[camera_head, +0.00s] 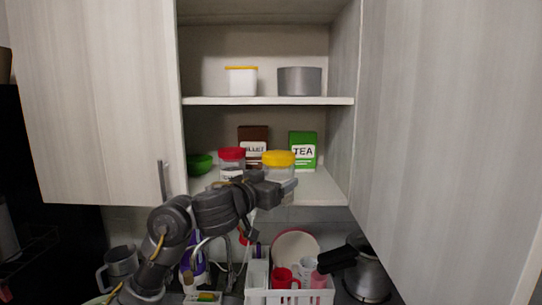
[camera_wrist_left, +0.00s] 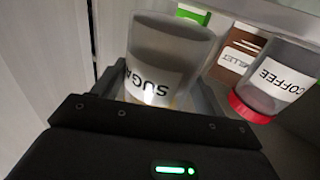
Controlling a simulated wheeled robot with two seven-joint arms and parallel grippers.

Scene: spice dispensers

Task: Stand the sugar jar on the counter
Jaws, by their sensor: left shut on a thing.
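The sugar jar (camera_head: 278,158) is a clear jar with a yellow lid at the front of the cabinet's lower shelf. Its SUGAR label shows upside down in the left wrist view (camera_wrist_left: 165,60). My left gripper (camera_head: 287,186) is shut on the jar's side, with a finger on either side of it in the wrist view. The jar looks upright. I cannot tell whether its base touches the shelf, as my gripper hides its lower part. The counter (camera_head: 232,299) is mostly hidden below the cabinet. My right gripper is not in view.
A red-lidded coffee jar (camera_head: 232,158) stands just left of the sugar jar. A brown millet box (camera_head: 252,137) and green tea box (camera_head: 303,138) stand behind. Open cabinet doors flank both sides. Below, a white rack (camera_head: 290,297) with cups, a pot (camera_head: 368,278) and a mug (camera_head: 121,262) crowd the counter.

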